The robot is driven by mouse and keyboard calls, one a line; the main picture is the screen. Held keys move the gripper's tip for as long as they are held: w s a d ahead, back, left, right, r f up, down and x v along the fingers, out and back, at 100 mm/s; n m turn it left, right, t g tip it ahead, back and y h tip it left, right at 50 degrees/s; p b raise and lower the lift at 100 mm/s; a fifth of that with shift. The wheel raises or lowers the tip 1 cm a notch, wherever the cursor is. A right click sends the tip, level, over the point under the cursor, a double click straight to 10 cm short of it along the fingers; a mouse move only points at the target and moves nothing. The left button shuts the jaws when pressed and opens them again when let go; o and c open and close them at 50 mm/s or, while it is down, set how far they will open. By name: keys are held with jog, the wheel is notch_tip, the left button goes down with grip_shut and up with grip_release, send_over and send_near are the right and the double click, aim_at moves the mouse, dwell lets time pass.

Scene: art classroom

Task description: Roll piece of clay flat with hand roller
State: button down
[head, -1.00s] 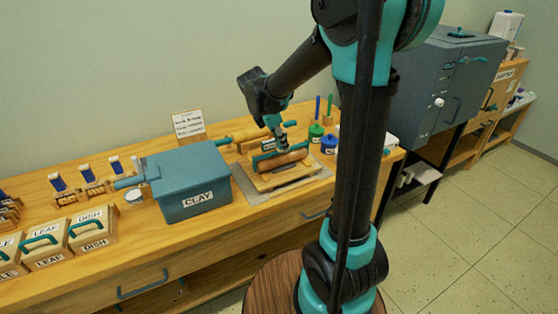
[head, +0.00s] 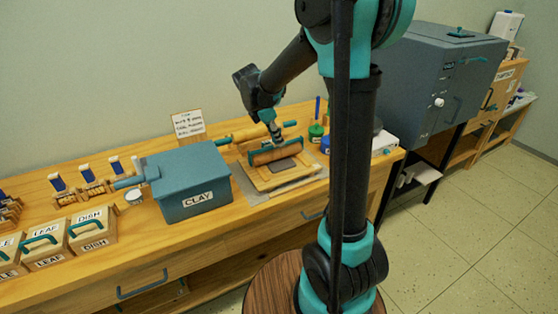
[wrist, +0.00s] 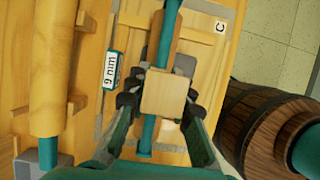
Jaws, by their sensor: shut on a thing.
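The hand roller has a wooden cylinder (head: 274,155) and a teal frame, and it lies across a wooden board (head: 262,181) on the workbench. My gripper (head: 273,134) is above it, shut on the roller's handle. In the wrist view, my gripper's fingers close on both sides of a square wooden grip (wrist: 163,92), with the teal frame (wrist: 165,50) running behind it. The grey clay (head: 284,165) is a flat-looking piece on the board, just in front of the cylinder. Part of it is hidden by the roller. A grey sliver beside the roller shows in the wrist view (wrist: 185,64).
A large wooden rolling pin (wrist: 46,70) lies on a rack behind the board. A "6 mm" guide strip (wrist: 111,70) lies beside the board. The blue CLAY bin (head: 186,184) stands to the left. Green and blue jars (head: 316,133) stand to the right.

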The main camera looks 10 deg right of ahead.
jog(key=shift+w+a+f, duration=0.1)
jog(key=shift+w+a, duration=0.1)
jog(key=shift+w, duration=0.35)
jog(key=shift+w+a+f, duration=0.1)
jog(key=shift+w+a, duration=0.1)
jog(key=shift+w, duration=0.3)
jog(key=shift+s+d+r, duration=0.1)
jog(key=shift+s+d, duration=0.15)
jog(key=shift+s, duration=0.5)
jog(key=shift+s+d+r, duration=0.1)
jog(key=shift+s+d, duration=0.15)
jog(key=shift+s, duration=0.45)
jog(key=shift+s+d+f, duration=0.1)
jog(key=shift+s+d, duration=0.1)
jog(key=shift+s, duration=0.35)
jog(key=shift+s+d+f, duration=0.1)
jog(key=shift+s+d, duration=0.05)
jog(key=shift+s, duration=0.35)
jog(key=shift+s+d+r, duration=0.1)
jog(key=shift+s+d, duration=0.1)
jog(key=shift+s, duration=0.4)
jog(key=shift+s+d+r, duration=0.1)
jog(key=shift+s+d, duration=0.1)
jog(key=shift+s, duration=0.4)
notch_tip(320, 180, up, 8)
